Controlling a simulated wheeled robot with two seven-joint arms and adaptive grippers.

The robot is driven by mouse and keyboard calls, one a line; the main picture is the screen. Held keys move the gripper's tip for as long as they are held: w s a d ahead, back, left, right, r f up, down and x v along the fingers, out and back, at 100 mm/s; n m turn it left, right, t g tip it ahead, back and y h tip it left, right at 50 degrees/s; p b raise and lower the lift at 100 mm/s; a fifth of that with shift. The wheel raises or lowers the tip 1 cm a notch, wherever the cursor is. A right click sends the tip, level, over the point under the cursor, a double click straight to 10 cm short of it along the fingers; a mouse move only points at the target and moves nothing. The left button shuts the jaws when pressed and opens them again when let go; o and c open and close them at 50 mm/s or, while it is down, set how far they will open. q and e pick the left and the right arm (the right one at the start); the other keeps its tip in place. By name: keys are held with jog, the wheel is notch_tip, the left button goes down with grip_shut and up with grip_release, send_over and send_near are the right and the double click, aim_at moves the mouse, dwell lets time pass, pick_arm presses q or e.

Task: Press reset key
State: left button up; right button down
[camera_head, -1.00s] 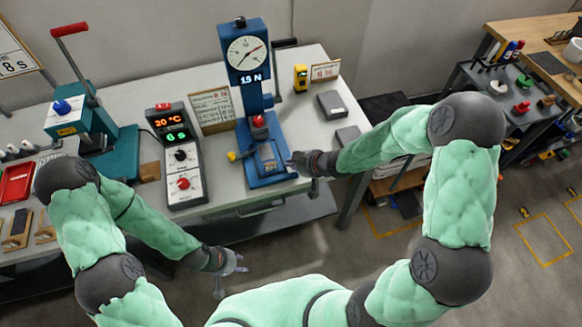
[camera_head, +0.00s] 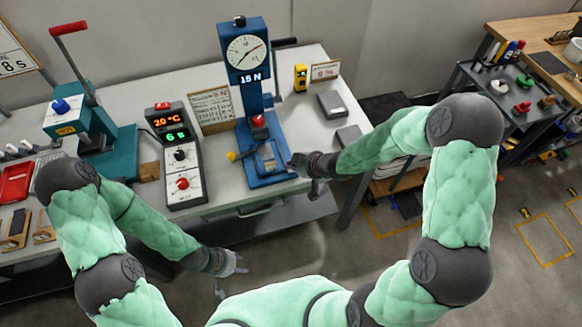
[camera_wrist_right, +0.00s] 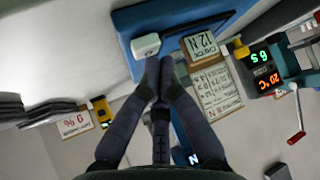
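A blue force stand (camera_head: 246,75) with a round dial and a "15 N" display stands on the workbench. Its blue base also shows in the right wrist view (camera_wrist_right: 185,12). A small white block (camera_wrist_right: 146,45), perhaps the reset key, sits on this base next to a "12 N" plate (camera_wrist_right: 203,47). My right gripper (camera_head: 298,162) is at the right edge of the base. In the right wrist view its fingertips (camera_wrist_right: 160,66) are together, just beside the white block; contact cannot be told. My left gripper (camera_head: 230,277) is open and empty in front of the bench.
A control box (camera_head: 176,165) with lit digits and knobs stands left of the stand. A teal lever press (camera_head: 90,125) is further left. A yellow device (camera_head: 301,77) and grey boxes (camera_head: 332,105) lie to the right. A printed card (camera_head: 212,110) stands behind.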

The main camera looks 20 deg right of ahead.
jog(key=shift+f, duration=0.45)
dwell(0.4)
jog(key=shift+r, duration=0.1)
jog(key=shift+r+p, duration=0.65)
jog(key=shift+r, duration=0.2)
notch_tip(320, 180, up, 5)
jog(key=p, duration=0.5)
dwell(0.4)
dwell(0.5)
